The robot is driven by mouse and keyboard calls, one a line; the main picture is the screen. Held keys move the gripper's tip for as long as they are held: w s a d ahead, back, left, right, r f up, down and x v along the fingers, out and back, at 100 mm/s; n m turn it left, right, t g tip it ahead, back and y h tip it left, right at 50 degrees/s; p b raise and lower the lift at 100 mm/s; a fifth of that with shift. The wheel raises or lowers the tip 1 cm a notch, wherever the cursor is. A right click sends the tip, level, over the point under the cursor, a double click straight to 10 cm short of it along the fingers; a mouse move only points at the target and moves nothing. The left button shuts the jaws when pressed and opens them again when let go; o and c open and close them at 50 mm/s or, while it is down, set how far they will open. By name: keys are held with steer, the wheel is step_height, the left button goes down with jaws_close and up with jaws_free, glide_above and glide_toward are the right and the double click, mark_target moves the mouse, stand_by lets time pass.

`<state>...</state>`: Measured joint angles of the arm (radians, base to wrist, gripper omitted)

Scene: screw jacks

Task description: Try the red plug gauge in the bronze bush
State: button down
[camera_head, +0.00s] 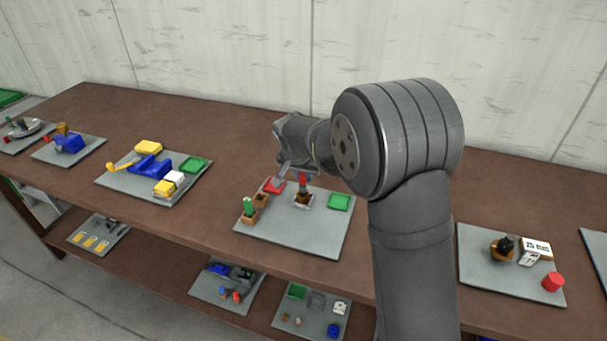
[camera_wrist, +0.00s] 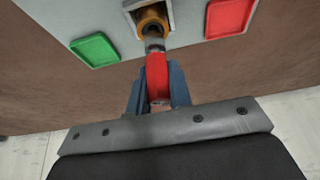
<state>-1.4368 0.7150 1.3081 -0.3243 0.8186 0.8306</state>
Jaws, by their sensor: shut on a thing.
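My gripper (camera_wrist: 158,80) is shut on the red handle of the plug gauge (camera_wrist: 157,72). In the wrist view the gauge's grey metal end points at the bronze bush (camera_wrist: 151,15) and overlaps its mouth. I cannot tell whether the end is inside the bush or just at it. The bush sits in a pale square holder (camera_wrist: 131,6). In the head view the red gauge (camera_head: 302,179) is roughly upright over the holder (camera_head: 303,203), below my gripper (camera_head: 297,172). The bush is small and dark there.
A red tray (camera_head: 274,185) lies left of the holder and a green tray (camera_head: 340,202) right of it, on a grey board (camera_head: 300,238). A green-handled gauge (camera_head: 248,205) stands in a brown block at the board's left. Other boards with parts lie on both sides.

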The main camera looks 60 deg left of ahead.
steer(key=shift+d+f, duration=0.1)
steer(key=shift+f, duration=0.8)
stand_by(1.1)
steer(key=shift+r, duration=0.2)
steer(key=shift+r, duration=0.65)
steer(key=shift+r, duration=0.1)
steer(key=shift+r, duration=1.95)
